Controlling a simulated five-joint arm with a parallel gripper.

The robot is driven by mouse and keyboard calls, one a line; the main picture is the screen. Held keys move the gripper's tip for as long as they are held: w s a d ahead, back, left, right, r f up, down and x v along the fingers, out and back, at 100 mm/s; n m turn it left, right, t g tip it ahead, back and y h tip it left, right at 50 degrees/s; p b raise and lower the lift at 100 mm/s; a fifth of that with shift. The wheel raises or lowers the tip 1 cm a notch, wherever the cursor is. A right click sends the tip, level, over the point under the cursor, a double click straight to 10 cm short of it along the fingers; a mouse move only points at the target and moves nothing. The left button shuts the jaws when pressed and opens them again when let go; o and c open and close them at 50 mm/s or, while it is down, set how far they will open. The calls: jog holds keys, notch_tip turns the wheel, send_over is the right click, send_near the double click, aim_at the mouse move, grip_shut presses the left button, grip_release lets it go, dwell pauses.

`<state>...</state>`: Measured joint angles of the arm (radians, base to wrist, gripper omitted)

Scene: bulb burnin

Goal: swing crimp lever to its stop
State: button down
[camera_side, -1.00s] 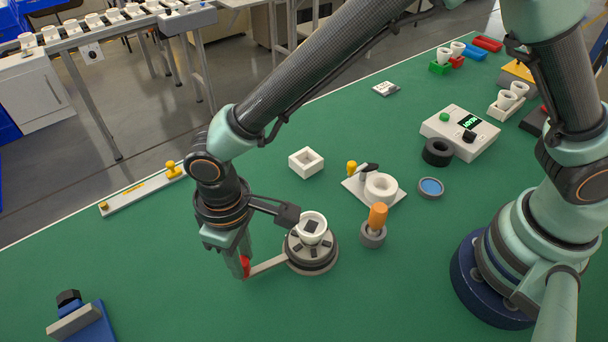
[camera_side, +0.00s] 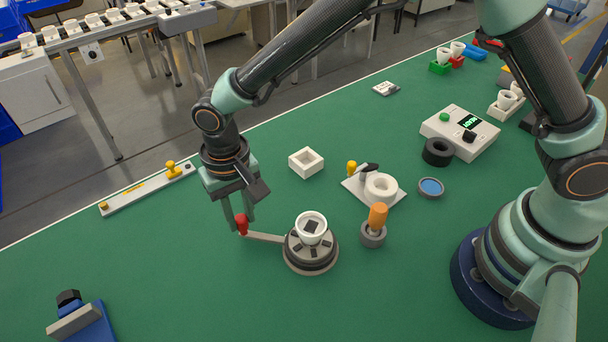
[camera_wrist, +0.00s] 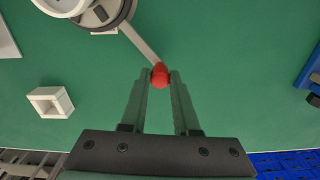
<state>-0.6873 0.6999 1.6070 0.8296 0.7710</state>
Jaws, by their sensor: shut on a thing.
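The crimp lever (camera_side: 264,237) is a flat grey arm reaching left from a round dark crimp base (camera_side: 311,259). Its red knob (camera_side: 242,225) is at the outer end. A white ring-shaped part (camera_side: 310,226) sits on top of the base. My gripper (camera_side: 241,222) is shut on the red knob, with one finger on each side. In the wrist view the red knob (camera_wrist: 160,75) sits between the fingertips of my gripper (camera_wrist: 160,80), and the lever (camera_wrist: 139,43) runs up and left to the base (camera_wrist: 105,14).
An orange-handled tool (camera_side: 376,219) stands close right of the base. A white square box (camera_side: 306,162) and a white plate with a ring (camera_side: 380,187) are behind. A blue fixture (camera_side: 84,325) is at front left. The green mat in front of the lever is clear.

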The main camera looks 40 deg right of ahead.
jog(key=shift+w+d, duration=0.15)
jog(key=shift+d, duration=0.05)
dwell(0.3)
jog(key=c, duration=0.7)
grip_release()
jog(key=shift+o, duration=0.2)
jog(key=shift+a, duration=0.1)
notch_tip(320, 180, up, 12)
jog(key=shift+r, duration=0.1)
